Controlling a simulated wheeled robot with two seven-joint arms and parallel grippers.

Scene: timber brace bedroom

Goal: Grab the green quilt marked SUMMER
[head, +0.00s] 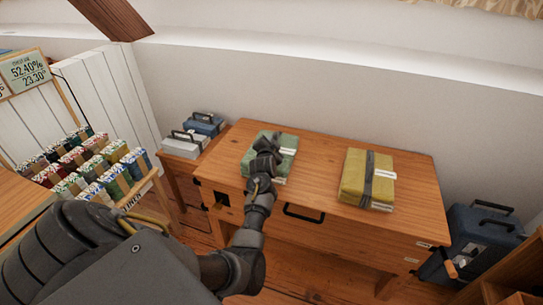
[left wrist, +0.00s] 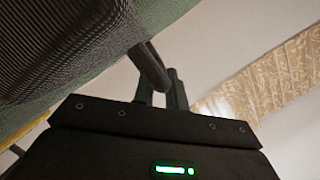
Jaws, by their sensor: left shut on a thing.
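The folded green quilt (head: 286,144) lies on the left part of the wooden chest top, with white labels at its right side and front edge; their lettering is too small to read. My left gripper (head: 266,150) is over the middle of the quilt, hiding part of it, and is shut on it. In the left wrist view the green quilt (left wrist: 85,75) with a dark ribbed band fills the upper left, and the gripper's dark fingers (left wrist: 162,85) meet near it. My right gripper is not in view.
A yellow folded quilt (head: 355,178) with a dark strap lies to the right on the chest (head: 318,160). Grey and blue cases (head: 184,144) stand at the left, and a dark blue case (head: 480,240) at the right. A rack of rolled textiles (head: 95,170) stands at far left.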

